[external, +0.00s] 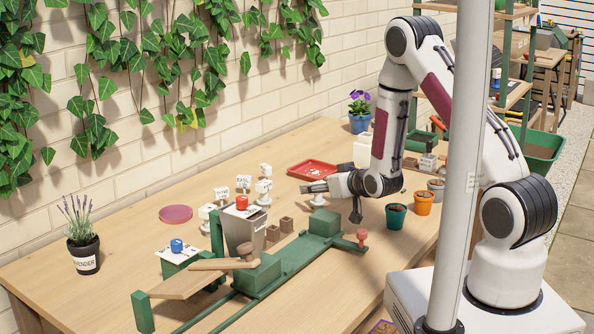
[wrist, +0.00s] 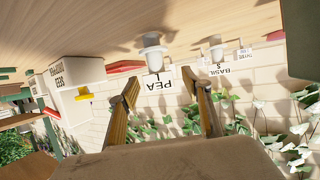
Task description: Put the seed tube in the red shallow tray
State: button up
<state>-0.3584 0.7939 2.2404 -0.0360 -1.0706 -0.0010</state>
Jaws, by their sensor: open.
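The red shallow tray (external: 296,171) lies on the table behind my gripper (external: 308,187), with small pale bits in it. A strip of red, perhaps its rim, shows in the upside-down wrist view (wrist: 124,69). My gripper is open, low over the table, fingers pointing left. In the wrist view its fingers (wrist: 165,88) are spread with nothing gripped between them. Beyond them stands a white capped holder (wrist: 152,55) with a PEA label, and a BASIL one (wrist: 216,52) beside it. I cannot tell which item is the seed tube.
Several white labelled holders (external: 243,183) stand left of my gripper. A green scale-like bench (external: 265,275) with a grey bin (external: 244,232) fills the front. A pink disc (external: 175,214) and lavender pot (external: 84,256) are left. Teal (external: 396,216) and orange (external: 424,203) pots are right.

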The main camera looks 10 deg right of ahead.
aim_at(317, 182)
jog(key=shift+w+a+f, duration=0.25)
jog(key=shift+w, duration=0.4)
jog(key=c, duration=1.3)
jog(key=shift+c, duration=0.2)
jog(key=shift+r, duration=0.15)
jog(key=shift+r, duration=4.85)
